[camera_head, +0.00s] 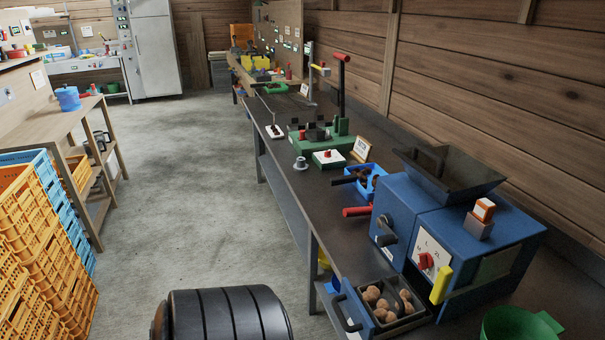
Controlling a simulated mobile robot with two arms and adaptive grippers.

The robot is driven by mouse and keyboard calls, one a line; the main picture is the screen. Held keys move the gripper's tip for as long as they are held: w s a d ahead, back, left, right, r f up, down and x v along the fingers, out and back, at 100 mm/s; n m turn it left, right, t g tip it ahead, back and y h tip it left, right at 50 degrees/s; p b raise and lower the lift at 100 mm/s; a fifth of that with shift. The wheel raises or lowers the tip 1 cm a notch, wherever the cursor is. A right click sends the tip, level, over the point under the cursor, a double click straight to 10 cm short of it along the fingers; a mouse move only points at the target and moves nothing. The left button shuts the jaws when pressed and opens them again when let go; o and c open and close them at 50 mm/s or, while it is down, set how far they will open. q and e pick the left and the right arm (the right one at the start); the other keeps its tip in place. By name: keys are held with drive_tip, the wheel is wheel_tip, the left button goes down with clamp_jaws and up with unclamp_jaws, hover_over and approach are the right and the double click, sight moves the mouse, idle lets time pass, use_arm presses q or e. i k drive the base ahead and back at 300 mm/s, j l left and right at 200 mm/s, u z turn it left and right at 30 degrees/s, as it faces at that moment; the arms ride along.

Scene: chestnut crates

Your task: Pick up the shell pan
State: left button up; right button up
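A blue-sided pan (411,325) with a dark inside holds several brown, rounded pieces. It sits at the near end of the long bench, in front of the blue machine (459,232), with a dark handle on its left side. A green container (497,327) with a tab at its rim stands to the right, cut off by the bottom edge. No label shows which of the two is the shell pan. Neither of my grippers is in view.
The long dark bench (291,188) runs along the wooden wall, with a green device (309,146) and a blue tray (380,181) farther back. Orange crates (42,250) and a wooden table (45,128) stand at left. The concrete floor (195,190) between is clear.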

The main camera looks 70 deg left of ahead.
sight(389, 302)
drive_tip(key=j+u, duration=0.1)
drive_tip(key=u, duration=1.3)
